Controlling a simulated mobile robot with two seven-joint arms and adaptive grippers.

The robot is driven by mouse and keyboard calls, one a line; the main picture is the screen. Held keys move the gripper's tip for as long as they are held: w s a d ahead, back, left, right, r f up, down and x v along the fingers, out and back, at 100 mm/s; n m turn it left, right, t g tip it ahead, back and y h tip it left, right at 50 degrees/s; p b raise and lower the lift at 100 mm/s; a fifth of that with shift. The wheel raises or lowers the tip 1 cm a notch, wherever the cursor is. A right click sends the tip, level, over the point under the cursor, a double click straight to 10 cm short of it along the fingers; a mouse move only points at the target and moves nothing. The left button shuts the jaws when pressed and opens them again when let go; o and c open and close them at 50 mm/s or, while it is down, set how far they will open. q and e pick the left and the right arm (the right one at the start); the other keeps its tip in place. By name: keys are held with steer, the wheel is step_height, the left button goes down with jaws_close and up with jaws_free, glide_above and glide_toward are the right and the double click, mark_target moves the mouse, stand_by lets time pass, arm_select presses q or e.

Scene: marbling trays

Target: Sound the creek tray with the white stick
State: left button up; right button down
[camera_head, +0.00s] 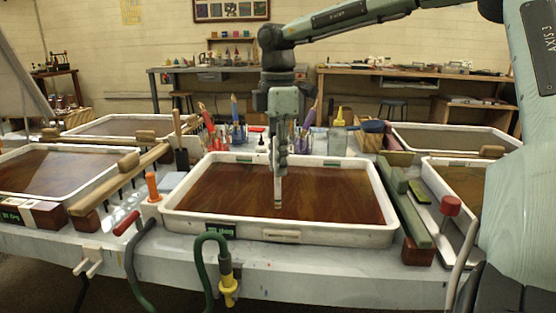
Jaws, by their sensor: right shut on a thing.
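My right gripper (279,150) hangs straight down over the middle tray (280,233). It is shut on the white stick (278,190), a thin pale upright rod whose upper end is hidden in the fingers. The stick's lower end appears over the middle of the tray's reddish-brown bath, and I cannot tell whether it touches the surface or the bottom. The tray is white-rimmed with a small dark label in green print (221,230) on its front, too small to read surely, so I cannot confirm that it is the creek tray. My left gripper is not in view.
Other white-rimmed trays stand at left (85,187), back left (75,132), back right (500,137) and right (438,190). Jars with brushes and bottles (339,118) crowd behind the middle tray. Wooden bars (127,175) and green bars (405,205) flank it. A green hose (205,245) hangs in front.

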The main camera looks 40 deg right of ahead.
steer(key=shift+f+b, duration=0.5)
steer(key=shift+f, duration=0.1)
stand_by(0.3)
stand_by(0.9)
